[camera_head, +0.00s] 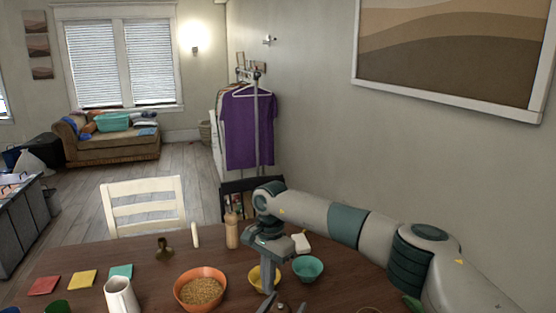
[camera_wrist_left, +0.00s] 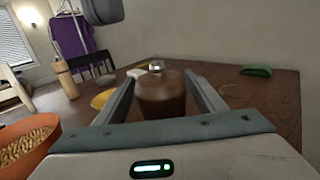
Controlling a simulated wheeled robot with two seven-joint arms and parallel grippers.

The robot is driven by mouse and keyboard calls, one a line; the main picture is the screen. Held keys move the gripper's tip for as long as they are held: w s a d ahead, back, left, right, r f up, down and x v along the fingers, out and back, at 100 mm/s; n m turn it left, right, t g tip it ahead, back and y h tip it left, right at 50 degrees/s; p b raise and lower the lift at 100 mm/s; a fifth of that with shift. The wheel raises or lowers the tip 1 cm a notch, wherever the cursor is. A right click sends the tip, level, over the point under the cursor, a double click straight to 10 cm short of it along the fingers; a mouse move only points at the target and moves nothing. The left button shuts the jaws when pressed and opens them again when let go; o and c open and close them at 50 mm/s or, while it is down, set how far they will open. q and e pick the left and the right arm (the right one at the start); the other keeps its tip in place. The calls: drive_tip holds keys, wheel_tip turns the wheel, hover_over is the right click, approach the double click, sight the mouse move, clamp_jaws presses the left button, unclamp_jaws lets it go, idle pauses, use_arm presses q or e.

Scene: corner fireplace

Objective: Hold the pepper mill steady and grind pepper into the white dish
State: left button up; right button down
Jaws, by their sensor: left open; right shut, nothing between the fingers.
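A dark brown pepper mill with a silver knob (camera_wrist_left: 160,95) stands between the fingers of my left gripper (camera_wrist_left: 160,100) in the left wrist view. The fingers are open on either side of it; I cannot tell whether they touch it. In the head view only the tips of my left gripper (camera_head: 285,306) show at the bottom edge. My right gripper (camera_head: 268,288) is shut and empty, pointing down in front of the yellow bowl (camera_head: 256,277). A small white dish (camera_head: 300,243) lies behind the teal bowl (camera_head: 308,268), its shape hard to make out.
On the wooden table, an orange bowl of grain (camera_head: 201,290), a white pitcher (camera_head: 121,296) and coloured squares (camera_head: 82,280) stand left. A tan wooden turned piece (camera_head: 232,231) stands at the back. A green object (camera_wrist_left: 256,71) lies right. A wall borders the right.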

use_arm(q)
drive_tip(key=o, duration=0.6)
drive_tip(key=shift+c, duration=0.2)
drive_tip(key=shift+s, duration=0.1)
drive_tip(key=v, duration=1.2)
